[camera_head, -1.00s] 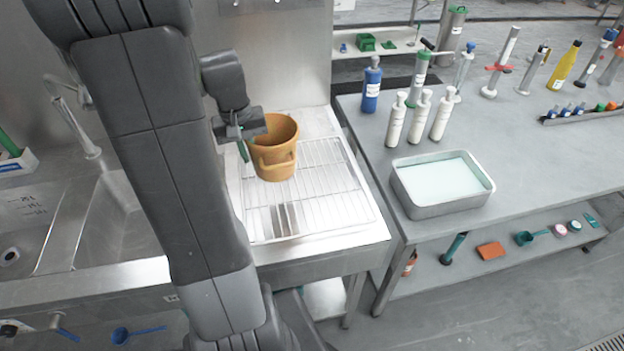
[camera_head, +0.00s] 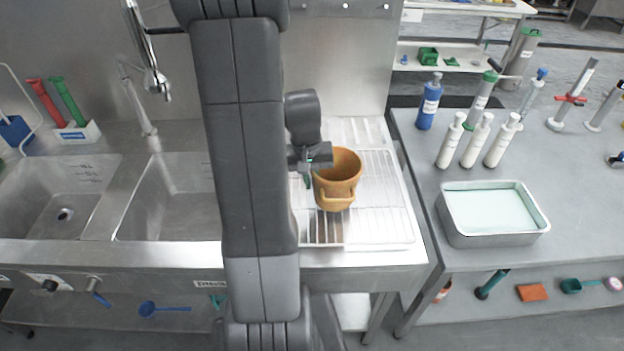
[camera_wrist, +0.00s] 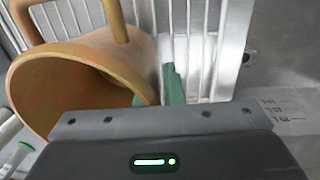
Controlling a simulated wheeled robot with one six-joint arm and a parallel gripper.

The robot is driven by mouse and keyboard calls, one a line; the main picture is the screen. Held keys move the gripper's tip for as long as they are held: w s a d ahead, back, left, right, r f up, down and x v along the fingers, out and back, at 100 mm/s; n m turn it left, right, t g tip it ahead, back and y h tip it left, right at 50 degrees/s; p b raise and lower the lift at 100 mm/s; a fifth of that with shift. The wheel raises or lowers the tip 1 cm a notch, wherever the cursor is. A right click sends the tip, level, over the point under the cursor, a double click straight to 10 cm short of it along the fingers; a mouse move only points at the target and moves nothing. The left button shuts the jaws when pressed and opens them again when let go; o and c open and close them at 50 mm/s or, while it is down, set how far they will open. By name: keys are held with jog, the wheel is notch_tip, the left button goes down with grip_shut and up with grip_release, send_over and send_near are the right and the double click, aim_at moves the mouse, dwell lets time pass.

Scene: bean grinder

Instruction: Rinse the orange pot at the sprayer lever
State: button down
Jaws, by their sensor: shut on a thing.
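The orange pot (camera_head: 338,185) is upright over the wire drying rack (camera_head: 385,215), its open mouth up and one handle facing the front. I cannot tell whether it touches the rack. My gripper (camera_head: 308,176) is shut on the pot's left rim. In the wrist view the pot (camera_wrist: 85,75) fills the upper left, with a green fingertip (camera_wrist: 172,85) against its wall. The sprayer (camera_head: 155,82) hangs on a metal hose at the upper left, above the sinks, apart from the pot. I cannot make out its lever clearly.
Two steel sinks (camera_head: 130,225) lie left of the rack, partly hidden by my arm. A faucet (camera_head: 140,105) rises behind them. On the right table stand white bottles (camera_head: 472,142), a blue bottle (camera_head: 429,102) and a liquid-filled tray (camera_head: 492,235).

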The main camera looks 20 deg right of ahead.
jog(key=shift+f, duration=0.2)
jog(key=shift+f, duration=0.15)
jog(key=c, duration=1.5)
grip_release()
jog(key=shift+c, duration=0.2)
notch_tip(320, 180, up, 12)
jog(key=a, duration=0.1)
jog(key=shift+r, duration=0.2)
jog(key=shift+o, duration=0.3)
jog(key=shift+w, duration=0.1)
